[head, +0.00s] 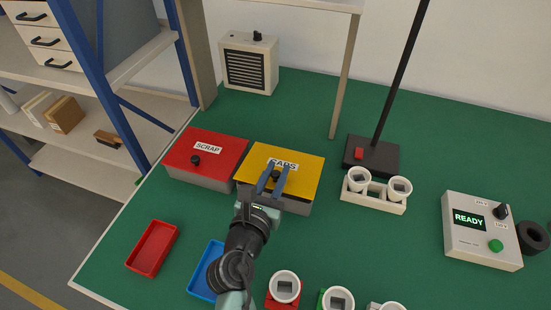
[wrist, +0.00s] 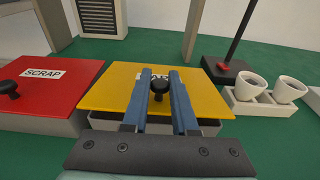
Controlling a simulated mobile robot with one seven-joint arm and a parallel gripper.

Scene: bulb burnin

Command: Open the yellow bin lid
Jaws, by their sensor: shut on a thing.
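The yellow bin lid (head: 300,165) lies on a grey bin (head: 290,204) in the middle of the green bench. Its label is partly hidden by my gripper. In the wrist view the yellow lid (wrist: 208,98) looks flat, with a bit of the grey bin wall (wrist: 208,128) showing below its front edge. My gripper (head: 273,180) reaches over the lid from the front. Its two blue fingers (wrist: 160,88) are closed around the black knob (wrist: 159,86) on the lid, one finger on each side.
A red SCRAP bin lid (head: 208,150) with a black knob is directly left. A white holder with two white cups (head: 375,197) and a black stand (head: 372,157) are to the right. Red (head: 152,248) and blue (head: 203,272) trays and white sockets (head: 285,287) lie in front. A READY box (head: 482,232) stands far right.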

